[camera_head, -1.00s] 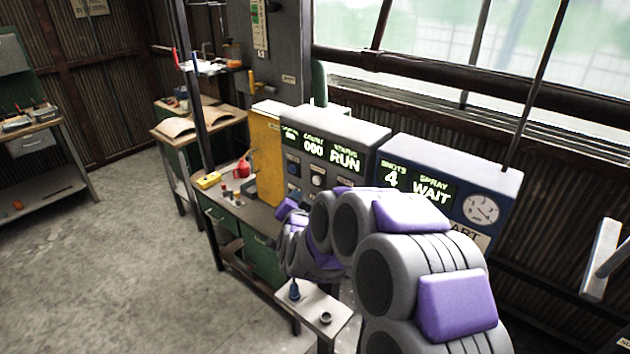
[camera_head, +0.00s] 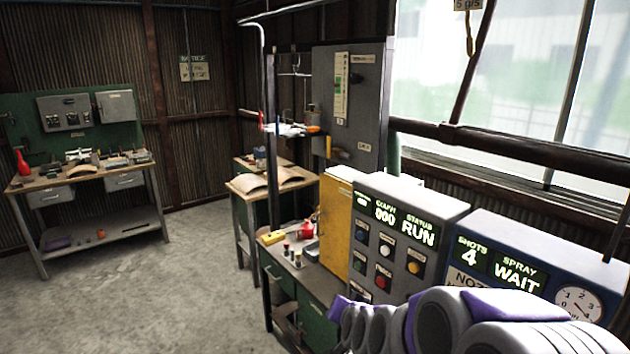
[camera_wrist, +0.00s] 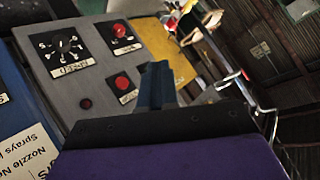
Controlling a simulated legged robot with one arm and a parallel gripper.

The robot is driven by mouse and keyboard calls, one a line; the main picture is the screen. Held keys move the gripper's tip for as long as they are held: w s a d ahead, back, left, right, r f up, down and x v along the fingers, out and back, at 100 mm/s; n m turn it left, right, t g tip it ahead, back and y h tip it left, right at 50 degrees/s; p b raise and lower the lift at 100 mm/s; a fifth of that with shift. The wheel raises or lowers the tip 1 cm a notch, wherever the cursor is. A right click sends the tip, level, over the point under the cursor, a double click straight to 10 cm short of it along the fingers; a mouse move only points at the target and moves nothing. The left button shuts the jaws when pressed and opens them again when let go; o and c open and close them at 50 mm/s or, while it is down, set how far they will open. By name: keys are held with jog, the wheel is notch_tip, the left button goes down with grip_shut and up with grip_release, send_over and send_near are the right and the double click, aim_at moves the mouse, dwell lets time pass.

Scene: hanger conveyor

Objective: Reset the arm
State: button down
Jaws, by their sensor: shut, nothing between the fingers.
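My arm, grey with purple panels, reaches in from the lower right of the head view, low in front of the control boxes. In the wrist view my gripper (camera_wrist: 155,84) shows as dark blue fingers, close together and empty, above a black and purple body. Its fingers cannot be made out in the head view. Behind the fingers in the wrist view is the grey control panel (camera_wrist: 92,62), tilted, with a dial and red buttons. I cannot tell the distance, but no contact shows.
The grey RUN box (camera_head: 412,205) and blue WAIT box (camera_head: 520,232) stand close behind my arm. A yellow panel (camera_head: 337,225) and a green bench (camera_head: 320,290) lie left of them. A workbench (camera_head: 85,180) stands at the far left. The floor between is clear.

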jog(key=s+d+f+n+g+b, duration=0.1)
jog(key=s+g, duration=0.3)
jog(key=s, duration=0.9)
jog(key=s+d+f+n+g+h+b, duration=0.1)
jog(key=s+d+f+n+g+b, duration=0.1)
jog(key=s, duration=1.2)
jog(key=s+d+f+n+g+b, duration=0.1)
jog(key=s+d+f+g+b, duration=0.2)
jog(key=s+g, duration=0.4)
jog(key=s+f, duration=0.1)
jog(key=s, duration=0.6)
jog(key=shift+d+f+n+h, duration=0.2)
jog(key=shift+n+h, duration=0.1)
jog(key=shift+n, duration=0.1)
jog(key=shift+d, duration=0.1)
dwell(1.1)
